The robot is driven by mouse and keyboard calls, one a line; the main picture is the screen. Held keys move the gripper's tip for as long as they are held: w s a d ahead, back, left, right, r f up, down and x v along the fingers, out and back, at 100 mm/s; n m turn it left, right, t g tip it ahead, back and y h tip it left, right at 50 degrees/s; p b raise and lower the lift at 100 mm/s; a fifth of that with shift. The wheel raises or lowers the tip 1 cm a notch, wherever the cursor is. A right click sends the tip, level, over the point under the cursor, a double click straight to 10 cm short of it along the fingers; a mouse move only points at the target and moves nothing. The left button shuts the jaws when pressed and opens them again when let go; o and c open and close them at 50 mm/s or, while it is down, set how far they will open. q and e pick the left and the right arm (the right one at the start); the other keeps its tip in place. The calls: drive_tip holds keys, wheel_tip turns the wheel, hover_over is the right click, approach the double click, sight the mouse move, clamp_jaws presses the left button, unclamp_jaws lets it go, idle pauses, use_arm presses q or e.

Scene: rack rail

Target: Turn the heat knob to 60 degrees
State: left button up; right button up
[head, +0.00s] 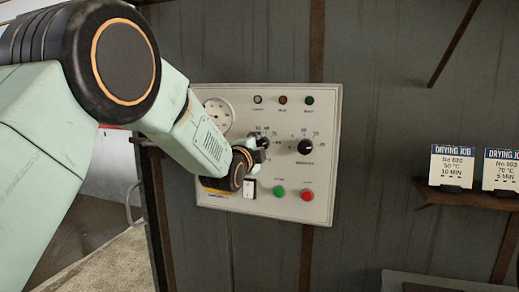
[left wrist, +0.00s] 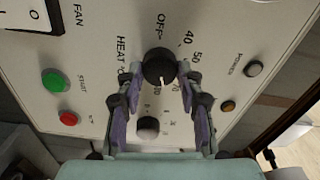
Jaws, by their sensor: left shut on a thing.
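The heat knob (left wrist: 158,66) is a round black knob on a pale control panel, with OFF, 40, 50 and 70 readable around it in the left wrist view. My left gripper (left wrist: 161,74) has its two purple-padded fingers on either side of the knob and is shut on it. The right finger hides part of the scale, where 60 would fall. A small pale mark shows on the knob's lower edge; its exact setting I cannot tell. In the head view my left gripper (head: 262,152) covers much of the knob (head: 263,142). My right gripper is not in view.
The panel (head: 230,100) also bears a second black knob (head: 305,147), a white gauge (head: 219,114), a fan switch (head: 250,188), a green button (head: 279,191), a red button (head: 307,195) and three small lamps. Drying job cards (head: 452,167) stand on a shelf at right.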

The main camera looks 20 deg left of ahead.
use_arm(q)
drive_tip(key=n, duration=0.4)
drive_tip(key=n+b, duration=0.1)
drive_tip(key=shift+a+r+n, duration=0.1)
drive_tip(key=shift+r+n, duration=0.2)
drive_tip(key=shift+n, duration=0.1)
drive_tip(key=n, duration=0.4)
drive_tip(key=shift+n+b, duration=0.3)
drive_tip(key=o, duration=0.8)
drive_tip(key=shift+f, duration=0.1)
drive_tip(key=shift+c, duration=0.2)
drive_tip(key=o, duration=0.4)
drive_tip(key=shift+w+f, duration=0.2)
drive_tip(key=shift+w, duration=0.05)
drive_tip(key=shift+s, duration=0.1)
drive_tip(key=shift+s+r, duration=0.1)
drive_tip(key=shift+s, duration=0.1)
